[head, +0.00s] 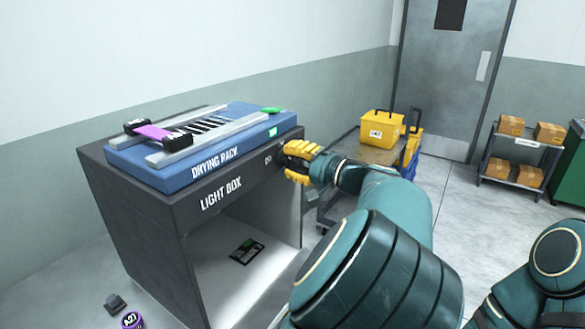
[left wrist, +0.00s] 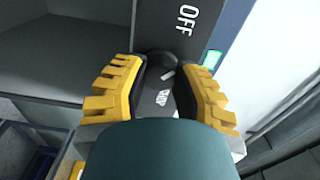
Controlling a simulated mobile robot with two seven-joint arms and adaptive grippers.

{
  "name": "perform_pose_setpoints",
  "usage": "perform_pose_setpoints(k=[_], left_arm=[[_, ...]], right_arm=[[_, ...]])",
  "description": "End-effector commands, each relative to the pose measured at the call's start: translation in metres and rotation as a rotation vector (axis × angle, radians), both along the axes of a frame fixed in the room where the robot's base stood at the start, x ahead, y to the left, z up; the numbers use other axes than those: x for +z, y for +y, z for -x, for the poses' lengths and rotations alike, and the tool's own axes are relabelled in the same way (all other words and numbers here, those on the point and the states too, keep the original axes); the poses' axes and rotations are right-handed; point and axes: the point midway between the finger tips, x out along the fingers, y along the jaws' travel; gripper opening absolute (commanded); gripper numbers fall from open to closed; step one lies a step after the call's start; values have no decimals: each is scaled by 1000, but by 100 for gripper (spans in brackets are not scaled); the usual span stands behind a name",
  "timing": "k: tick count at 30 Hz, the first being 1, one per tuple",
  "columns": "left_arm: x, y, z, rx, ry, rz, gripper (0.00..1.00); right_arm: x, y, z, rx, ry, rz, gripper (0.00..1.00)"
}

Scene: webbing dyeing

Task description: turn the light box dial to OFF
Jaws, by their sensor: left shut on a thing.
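The light box (head: 180,225) is a dark grey open-fronted cabinet with its name in white on the front. The dark dial (left wrist: 157,66) is at the upper right of its front, mostly hidden by my gripper in the head view. In the left wrist view a short white mark shows on the dial, and the white OFF label (left wrist: 187,20) is above it on the panel. My left gripper (head: 292,162), with yellow ribbed fingers, is shut on the dial, one finger on each side. My right gripper is out of view.
A blue drying rack (head: 150,172) with rails and a purple strip (head: 153,131) lies on the light box. A dark card (head: 246,251) lies inside the box. A cart with a yellow case (head: 382,130) stands to the right. Shelves with cartons (head: 510,125) stand farther right.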

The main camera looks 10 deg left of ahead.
Motion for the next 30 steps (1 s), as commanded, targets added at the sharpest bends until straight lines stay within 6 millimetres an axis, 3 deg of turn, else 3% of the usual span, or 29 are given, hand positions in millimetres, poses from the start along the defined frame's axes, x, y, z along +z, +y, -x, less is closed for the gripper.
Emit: perform_pose_setpoints(k=[19,20,22,23,30], left_arm=[[1,0,0,0,-50,20,0],[1,0,0,0,-50,20,35],[1,0,0,0,-50,20,59],[1,0,0,0,-50,20,64],[0,0,0,0,-49,20,64]], right_arm=[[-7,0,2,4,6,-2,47],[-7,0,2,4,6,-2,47],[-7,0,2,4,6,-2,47],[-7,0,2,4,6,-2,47],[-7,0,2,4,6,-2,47]])
